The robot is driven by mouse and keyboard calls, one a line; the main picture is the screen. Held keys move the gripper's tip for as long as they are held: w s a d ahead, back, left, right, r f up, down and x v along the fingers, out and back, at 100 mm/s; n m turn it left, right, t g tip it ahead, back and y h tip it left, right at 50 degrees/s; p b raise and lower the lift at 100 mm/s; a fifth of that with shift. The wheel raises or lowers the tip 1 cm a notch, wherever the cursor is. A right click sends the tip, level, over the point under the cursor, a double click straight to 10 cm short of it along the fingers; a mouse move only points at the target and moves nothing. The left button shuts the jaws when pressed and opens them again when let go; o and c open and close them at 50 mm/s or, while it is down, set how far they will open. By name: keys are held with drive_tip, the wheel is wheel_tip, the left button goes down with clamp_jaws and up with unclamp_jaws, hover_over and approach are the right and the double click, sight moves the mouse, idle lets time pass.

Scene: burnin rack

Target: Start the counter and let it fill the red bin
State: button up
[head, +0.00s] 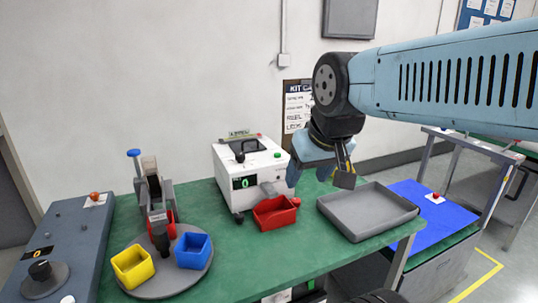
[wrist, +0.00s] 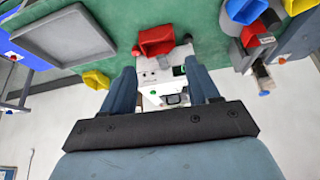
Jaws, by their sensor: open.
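The counter (head: 228,160) is a white box on the green table, with a dark handle on top, a green button (head: 277,155) and a small display showing a green 0 (head: 244,183). It also shows between my fingers in the wrist view (wrist: 150,65). The red bin (head: 275,216) stands in front of the counter, below its grey chute (head: 268,189); I cannot see any parts in it. The bin also shows in the wrist view (wrist: 156,42). My gripper (head: 322,176) is open and empty, in the air to the right of the counter. Its fingers also show in the wrist view (wrist: 160,70).
A grey tray (head: 368,212) lies right of the red bin. A yellow bin (head: 133,268) and blue bin (head: 193,251) sit on a round grey plate by an upright device (head: 155,200) at left. A blue mat (head: 425,215) with a red button lies at right.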

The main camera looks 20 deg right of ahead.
drive_tip(key=shift+c, duration=0.2)
clamp_jaws()
idle(0.3)
idle(1.2)
